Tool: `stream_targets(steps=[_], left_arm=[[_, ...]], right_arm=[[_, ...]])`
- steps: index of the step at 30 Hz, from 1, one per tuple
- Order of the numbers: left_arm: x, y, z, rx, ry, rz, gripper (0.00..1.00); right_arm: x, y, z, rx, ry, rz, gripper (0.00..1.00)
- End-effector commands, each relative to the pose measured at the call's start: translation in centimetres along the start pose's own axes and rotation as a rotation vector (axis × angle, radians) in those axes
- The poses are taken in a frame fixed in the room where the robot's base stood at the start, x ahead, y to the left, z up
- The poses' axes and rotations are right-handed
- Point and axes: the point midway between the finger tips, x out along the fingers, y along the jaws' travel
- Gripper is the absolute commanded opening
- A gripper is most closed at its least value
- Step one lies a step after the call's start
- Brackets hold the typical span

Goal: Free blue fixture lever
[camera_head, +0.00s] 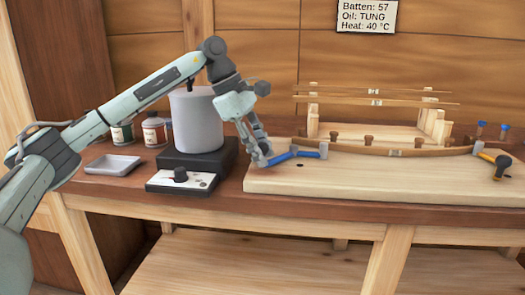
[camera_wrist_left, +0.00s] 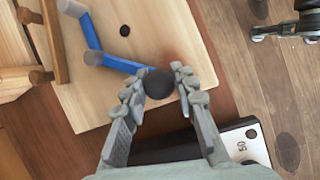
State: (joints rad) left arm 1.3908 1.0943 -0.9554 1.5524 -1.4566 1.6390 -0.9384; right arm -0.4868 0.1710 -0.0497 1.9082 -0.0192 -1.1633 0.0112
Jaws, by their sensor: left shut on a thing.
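The blue fixture lever (camera_head: 281,159) lies low over the left end of the pale wooden board (camera_head: 350,184). In the left wrist view the blue lever (camera_wrist_left: 91,38) is bent and has a round black knob (camera_wrist_left: 159,83) at its near end. My left gripper (camera_head: 263,158) reaches down at the board's left edge. In the left wrist view its two fingers (camera_wrist_left: 160,86) are on either side of the knob, shut on it. The fingers hide the knob in the head view.
A thin batten (camera_head: 400,152) runs along the board between wooden pegs. An orange lever with a black knob (camera_head: 502,163) is at the right end. A grey pot (camera_head: 196,120), a control box (camera_head: 181,181) and a tray (camera_head: 112,165) stand left. The board's front is mostly clear.

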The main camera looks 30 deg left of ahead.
Motion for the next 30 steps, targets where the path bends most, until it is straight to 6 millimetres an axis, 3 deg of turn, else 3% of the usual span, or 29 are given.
stream_targets(steps=[1,2,7,15,19,30], left_arm=[[-0.2,0.2,-0.1,-0.001,0.001,0.009,0.0],[-0.3,0.2,-0.1,-0.001,0.001,0.009,0.29],[-0.2,0.2,-0.1,-0.001,0.001,0.007,0.49],[-0.1,0.1,0.0,-0.001,0.001,0.004,0.49],[-1.0,0.1,0.0,-0.001,0.0,0.005,0.49],[-8.4,0.2,0.0,-0.001,-0.001,0.008,0.49]], right_arm=[[0.0,0.0,0.0,0.0,0.0,0.0,0.49],[0.0,0.0,0.0,0.0,0.0,0.0,0.49],[0.0,0.0,-0.1,0.0,0.001,0.001,0.49],[0.1,0.3,-0.2,-0.001,0.002,0.006,0.49],[0.0,0.3,-0.2,-0.001,0.002,0.005,0.49],[0.0,0.1,-0.1,0.0,0.001,0.003,0.49]])
